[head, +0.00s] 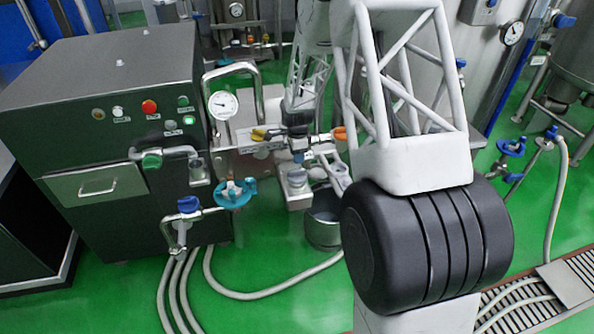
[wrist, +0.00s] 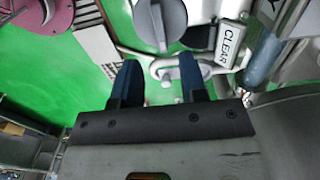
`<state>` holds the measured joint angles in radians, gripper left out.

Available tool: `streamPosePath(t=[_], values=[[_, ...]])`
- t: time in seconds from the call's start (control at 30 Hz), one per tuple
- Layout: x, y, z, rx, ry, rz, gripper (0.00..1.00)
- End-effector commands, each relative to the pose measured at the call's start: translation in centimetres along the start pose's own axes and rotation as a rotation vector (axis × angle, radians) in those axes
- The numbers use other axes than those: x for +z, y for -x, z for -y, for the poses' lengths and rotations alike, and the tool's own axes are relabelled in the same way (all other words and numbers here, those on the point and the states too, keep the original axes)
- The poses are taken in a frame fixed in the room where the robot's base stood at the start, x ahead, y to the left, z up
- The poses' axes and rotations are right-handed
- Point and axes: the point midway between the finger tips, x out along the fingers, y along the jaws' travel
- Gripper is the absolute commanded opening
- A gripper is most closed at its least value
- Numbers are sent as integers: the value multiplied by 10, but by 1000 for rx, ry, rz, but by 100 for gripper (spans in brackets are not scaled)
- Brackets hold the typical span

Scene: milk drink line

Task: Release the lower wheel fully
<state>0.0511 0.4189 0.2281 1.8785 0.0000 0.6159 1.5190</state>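A teal handwheel (head: 235,192) sits low on the pipework at the right front of the dark cabinet; I take it as the lower wheel, but no label shows this. My gripper (head: 298,156) is to the right of it and apart from it, partly hidden among the fittings. In the wrist view my gripper (wrist: 159,64) has its two dark blue fingers apart. A grey fitting (wrist: 176,74) shows between and beyond them; I cannot tell how near it is. The teal wheel is not clearly seen in the wrist view.
The dark cabinet (head: 100,95) carries a gauge (head: 223,105) and a blue valve knob (head: 188,204). A metal pot (head: 323,218) stands below my gripper. Hoses (head: 262,292) run over the green floor.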

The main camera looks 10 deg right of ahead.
Motion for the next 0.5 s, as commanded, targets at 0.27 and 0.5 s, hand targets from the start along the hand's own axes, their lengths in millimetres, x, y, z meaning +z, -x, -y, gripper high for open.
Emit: streamPosePath(t=[0.27, 0.5], values=[[0, -1, 0, 0, -2, 0, 39], [0, -5, 0, 1, -1, 0, 39]])
